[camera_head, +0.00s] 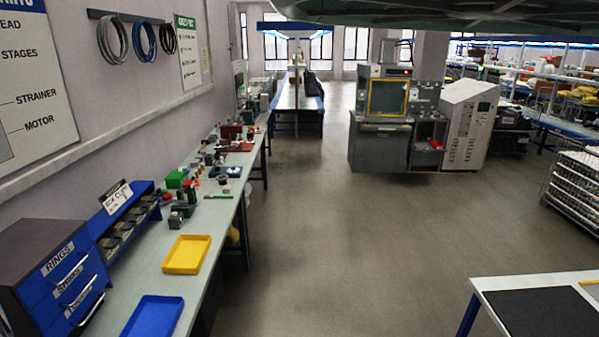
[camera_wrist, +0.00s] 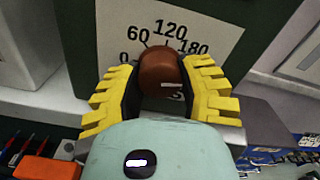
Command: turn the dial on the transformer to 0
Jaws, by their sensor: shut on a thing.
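In the wrist view, the brown round dial (camera_wrist: 157,66) sits on the pale scale plate (camera_wrist: 215,25) of the transformer. The plate carries the marks 0, 60, 120 and 180 around the dial. My gripper (camera_wrist: 160,84) has yellow ribbed fingers, one on each side of the dial, and is shut on it. A short pale mark shows low on the dial's right side; I cannot tell whether it is the pointer. The lower part of the plate is hidden behind my gripper. I cannot make out the dial or my gripper in the head view.
In the head view, a long workbench (camera_head: 139,287) runs along the left wall with a yellow tray (camera_head: 187,254), a blue tray (camera_head: 153,317) and blue drawers (camera_head: 68,275). A grey machine (camera_head: 380,145) stands at the back. The floor (camera_head: 330,240) between is clear.

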